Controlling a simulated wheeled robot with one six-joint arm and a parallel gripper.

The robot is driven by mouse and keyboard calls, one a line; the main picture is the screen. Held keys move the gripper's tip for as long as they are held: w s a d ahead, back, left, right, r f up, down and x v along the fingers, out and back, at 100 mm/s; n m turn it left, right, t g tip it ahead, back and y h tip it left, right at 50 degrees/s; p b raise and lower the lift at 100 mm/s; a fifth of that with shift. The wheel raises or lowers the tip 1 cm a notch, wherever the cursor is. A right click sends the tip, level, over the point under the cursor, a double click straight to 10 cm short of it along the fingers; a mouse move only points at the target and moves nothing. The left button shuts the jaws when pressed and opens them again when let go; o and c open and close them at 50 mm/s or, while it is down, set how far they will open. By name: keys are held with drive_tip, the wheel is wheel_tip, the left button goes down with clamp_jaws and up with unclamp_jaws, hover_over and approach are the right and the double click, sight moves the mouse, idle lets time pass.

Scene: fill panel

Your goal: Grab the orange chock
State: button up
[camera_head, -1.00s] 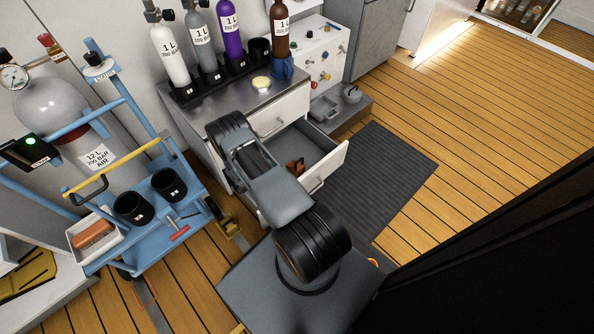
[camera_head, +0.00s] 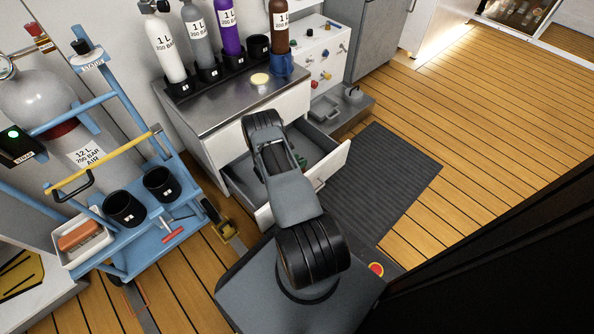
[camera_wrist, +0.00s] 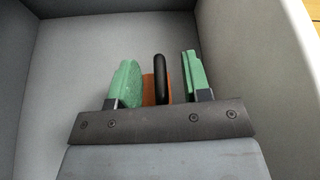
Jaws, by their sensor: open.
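The orange chock (camera_wrist: 147,89) shows in the wrist view inside the open drawer (camera_head: 328,168), with a black rounded part (camera_wrist: 161,78) beside or on it. My gripper (camera_wrist: 158,65) is open, with one green finger on each side of the chock and black part. A gap shows between the right finger and the black part; I cannot tell whether the left finger touches the chock. The lower part of the chock is hidden by the gripper's dark crossbar. In the head view my arm hides the chock, and only a bit of green finger shows over the drawer.
The drawer walls (camera_wrist: 296,75) stand close around my gripper. Above the drawer is a steel counter (camera_head: 225,105) with several labelled cylinders in a rack. A blue cart (camera_head: 150,235) with black cups and a tray of orange-brown block stands left. A dark mat (camera_head: 385,185) lies right.

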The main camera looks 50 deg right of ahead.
drive_tip(key=shift+d+f, duration=0.1)
drive_tip(key=shift+d, duration=0.2)
clamp_jaws()
idle(0.5)
